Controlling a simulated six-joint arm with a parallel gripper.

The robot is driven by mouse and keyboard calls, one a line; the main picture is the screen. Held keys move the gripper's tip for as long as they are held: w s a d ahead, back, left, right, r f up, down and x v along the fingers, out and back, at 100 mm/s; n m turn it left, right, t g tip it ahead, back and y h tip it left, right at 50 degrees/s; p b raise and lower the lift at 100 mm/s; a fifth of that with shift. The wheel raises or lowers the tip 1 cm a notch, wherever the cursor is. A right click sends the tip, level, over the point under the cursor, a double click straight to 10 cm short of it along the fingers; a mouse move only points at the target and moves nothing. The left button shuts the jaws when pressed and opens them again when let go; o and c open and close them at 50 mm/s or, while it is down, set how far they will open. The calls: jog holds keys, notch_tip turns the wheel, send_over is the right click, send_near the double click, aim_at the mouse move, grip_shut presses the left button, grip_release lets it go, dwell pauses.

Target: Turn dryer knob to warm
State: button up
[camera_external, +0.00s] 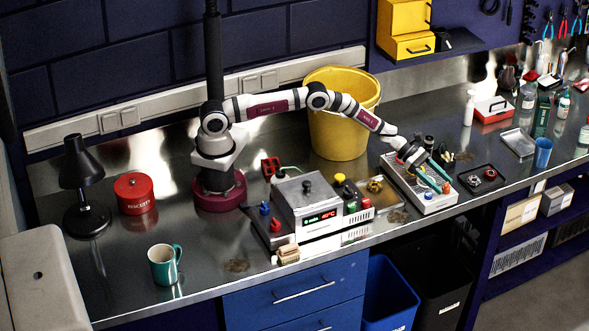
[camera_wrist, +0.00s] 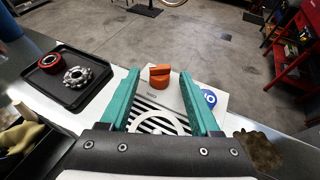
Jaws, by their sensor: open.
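The dryer (camera_external: 408,184) is a pale box near the bench's front edge, right of centre in the external view. Its white front panel (camera_wrist: 176,92) shows in the wrist view with a black striped grille. The orange knob (camera_wrist: 159,77) stands on this panel, between the tips of my two teal fingers and apart from both. My gripper (camera_wrist: 160,80) is open and empty. In the external view my gripper (camera_external: 439,176) is over the dryer's right part. I cannot make out the knob's setting.
A black tray (camera_external: 483,181) with round parts lies right of the dryer; it also shows in the wrist view (camera_wrist: 66,84). A digital heater unit (camera_external: 322,206) stands to the left, a yellow bucket (camera_external: 338,135) behind. A blue cup (camera_external: 543,153) stands at the far right.

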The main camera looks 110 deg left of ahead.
jog(key=shift+v, duration=1.1)
notch_tip(320, 180, up, 7)
jog(key=shift+w+d+r, duration=0.1)
jog(key=shift+r, duration=0.1)
notch_tip(320, 180, up, 9)
jog(key=s+d+f+m+g, duration=0.65)
jog(key=d+m, duration=0.35)
jog(key=m, duration=0.2)
jog(key=s+f+m+g+y, duration=0.55)
jog(key=s+m, duration=0.35)
jog(key=m, duration=0.9)
jog(key=w+d+r+m+t+y, duration=0.2)
jog(key=w+r+m+t+y, duration=0.35)
jog(key=m, duration=0.75)
jog(key=w+d+r+m+t+y, duration=0.1)
jog(key=w+r+m+t+y, duration=0.15)
jog(key=r+m, duration=0.85)
notch_tip(320, 180, down, 16)
jog(key=m, duration=0.4)
jog(key=shift+t+y, duration=0.35)
jog(key=shift+t, duration=0.05)
jog(key=x, duration=1.5)
jog(key=shift+w+d+f, duration=0.1)
jog(key=shift+w+f, duration=0.05)
jog(key=shift+f, duration=0.1)
grip_shut()
